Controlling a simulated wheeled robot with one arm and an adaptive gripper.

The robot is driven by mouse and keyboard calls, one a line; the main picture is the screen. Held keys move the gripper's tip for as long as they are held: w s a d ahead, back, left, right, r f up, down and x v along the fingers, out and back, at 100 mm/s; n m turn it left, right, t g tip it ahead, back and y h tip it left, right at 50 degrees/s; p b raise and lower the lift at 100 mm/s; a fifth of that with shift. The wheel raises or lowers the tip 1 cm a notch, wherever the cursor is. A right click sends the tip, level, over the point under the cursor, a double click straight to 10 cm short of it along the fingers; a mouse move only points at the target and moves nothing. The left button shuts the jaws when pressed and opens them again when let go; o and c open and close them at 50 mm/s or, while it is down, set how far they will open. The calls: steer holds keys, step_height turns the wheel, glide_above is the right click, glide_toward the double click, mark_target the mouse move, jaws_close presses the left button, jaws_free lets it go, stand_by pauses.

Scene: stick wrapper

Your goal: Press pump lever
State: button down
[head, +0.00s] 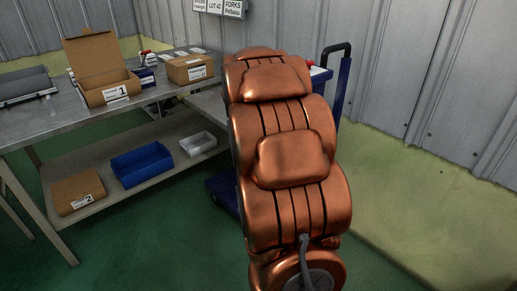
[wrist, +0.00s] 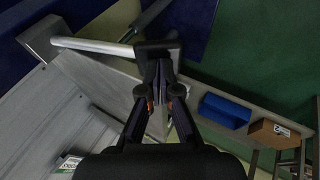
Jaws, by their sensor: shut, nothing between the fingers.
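In the wrist view, my gripper (wrist: 158,72) points away from the camera with its two dark fingers together and nothing visible between them. A pale metal bar (wrist: 95,46), which looks like the pump lever, runs from a grey block (wrist: 42,36) at the upper left to a dark end piece at the fingertips. I cannot tell whether the fingers touch that dark piece or are only in front of it. In the head view, my copper arm hides the gripper and the lever.
In the head view, a metal table (head: 80,122) at left carries an open carton (head: 103,85) and a closed carton (head: 190,69). Its lower shelf holds a blue bin (head: 141,163), a white bin (head: 198,143) and a box (head: 77,190). A blue cart (head: 341,88) stands behind my arm.

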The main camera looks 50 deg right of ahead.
steer(key=shift+f, duration=0.6)
steer(key=shift+s+a+f+b, duration=0.1)
steer(key=shift+s+f+b, duration=0.05)
steer(key=shift+f+b, duration=0.15)
steer(key=w+p+v, duration=0.1)
steer(key=p+v, duration=0.1)
steer(key=v, duration=1.2)
steer(key=shift+w+a+r, duration=0.3)
steer(key=shift+r, duration=0.05)
stand_by(0.4)
